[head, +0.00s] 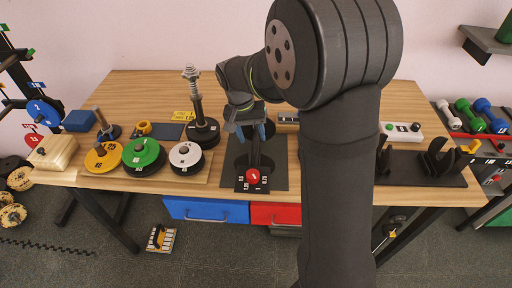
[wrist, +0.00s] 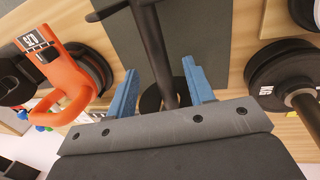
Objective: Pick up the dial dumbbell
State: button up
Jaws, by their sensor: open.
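The dial dumbbell (head: 255,152) appears to be the black handled piece on the dark mat at the table's middle, under my gripper. Its near end has a red round knob (head: 253,176) beside white number marks. My gripper (head: 251,132) is over its far part with blue fingers pointing down. In the wrist view, my gripper (wrist: 160,66) is open, with one blue finger on each side of the black handle (wrist: 152,40). A dark round part (wrist: 150,101) shows behind the handle. I cannot tell whether either finger touches the handle. My arm hides part of the table.
Yellow, green and white plates (head: 145,152) stand on the left. A post with a spring top (head: 194,105) rises left of my gripper. A black cradle (head: 437,160) is at right. In the wrist view, an orange piece (wrist: 72,92) and black weights (wrist: 275,70) flank the gripper.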

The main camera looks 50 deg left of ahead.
aim_at(255, 143)
jog(key=shift+w+d+f, duration=0.15)
jog(key=shift+w+f, duration=0.05)
jog(key=shift+f, duration=0.75)
jog(key=shift+w+d+f, duration=0.1)
jog(key=shift+w+f, duration=0.15)
jog(key=shift+f, duration=0.7)
jog(key=shift+w+d+f, duration=0.15)
jog(key=shift+w+f, duration=0.05)
jog(key=shift+f, duration=0.75)
grip_shut()
